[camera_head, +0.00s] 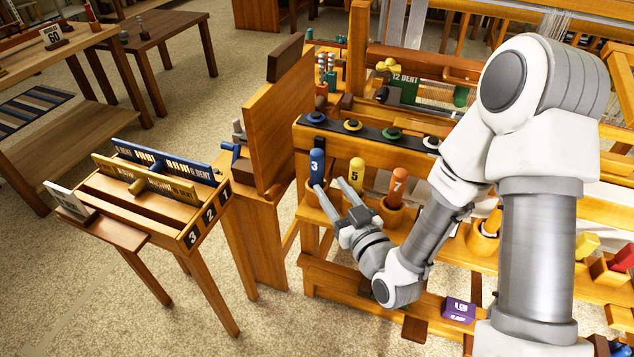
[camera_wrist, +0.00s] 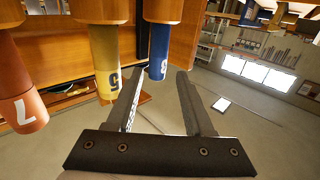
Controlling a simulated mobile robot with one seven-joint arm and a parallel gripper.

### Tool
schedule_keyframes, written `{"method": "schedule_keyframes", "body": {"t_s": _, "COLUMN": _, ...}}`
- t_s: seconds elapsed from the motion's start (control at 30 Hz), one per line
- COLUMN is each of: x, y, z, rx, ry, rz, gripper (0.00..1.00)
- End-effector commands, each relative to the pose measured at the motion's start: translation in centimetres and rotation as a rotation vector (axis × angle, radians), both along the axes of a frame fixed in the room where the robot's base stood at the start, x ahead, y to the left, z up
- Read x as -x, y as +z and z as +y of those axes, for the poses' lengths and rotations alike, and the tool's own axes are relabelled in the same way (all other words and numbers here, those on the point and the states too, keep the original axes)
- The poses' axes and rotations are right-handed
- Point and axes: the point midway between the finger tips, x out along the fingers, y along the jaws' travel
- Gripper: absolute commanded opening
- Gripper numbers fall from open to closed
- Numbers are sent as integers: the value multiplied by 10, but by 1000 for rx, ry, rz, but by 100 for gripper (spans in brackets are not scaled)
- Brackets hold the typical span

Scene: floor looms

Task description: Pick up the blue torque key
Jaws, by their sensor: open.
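The blue torque key (camera_head: 317,166) has a blue handle marked 3 and stands upright at the left end of the row on the loom's front. In the wrist view the blue key (camera_wrist: 158,52) hangs in the upper middle, its number end between the lines of my fingers. My gripper (camera_head: 332,186) is open, its two fingers pointing up and left at the key. The left fingertip looks close to the key's lower part; I cannot tell whether it touches. In the wrist view the gap of my gripper (camera_wrist: 160,73) is empty or just reaching the key.
A yellow key (camera_head: 357,172) marked 5 stands just right of the blue one, near my right finger. An orange key (camera_head: 398,183) marked 7 stands further right. A black strip (camera_head: 373,133) with coloured rings lies behind them. A wooden panel (camera_head: 280,125) rises at left.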

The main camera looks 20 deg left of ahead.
Motion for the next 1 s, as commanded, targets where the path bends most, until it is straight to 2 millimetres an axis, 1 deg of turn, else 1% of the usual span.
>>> {"method": "schedule_keyframes", "body": {"t_s": 0.03, "x": -3, "y": -4, "z": 2, "rx": -2, "ry": 0, "rz": -5, "gripper": 52}}
{"method": "schedule_keyframes", "body": {"t_s": 0.47, "x": -15, "y": -4, "z": 13, "rx": -2, "ry": -1, "rz": -5, "gripper": 52}}
{"method": "schedule_keyframes", "body": {"t_s": 0.5, "x": -22, "y": 0, "z": 19, "rx": -3, "ry": 0, "rz": -4, "gripper": 52}}
{"method": "schedule_keyframes", "body": {"t_s": 0.6, "x": -36, "y": 1, "z": 32, "rx": -3, "ry": 0, "rz": -2, "gripper": 52}}
{"method": "schedule_keyframes", "body": {"t_s": 0.7, "x": -45, "y": 0, "z": 39, "rx": -2, "ry": 0, "rz": 1, "gripper": 52}}
{"method": "schedule_keyframes", "body": {"t_s": 0.87, "x": -52, "y": 1, "z": 45, "rx": -2, "ry": 0, "rz": 1, "gripper": 52}}
{"method": "schedule_keyframes", "body": {"t_s": 1.0, "x": -65, "y": 0, "z": 53, "rx": -3, "ry": -1, "rz": -2, "gripper": 52}}
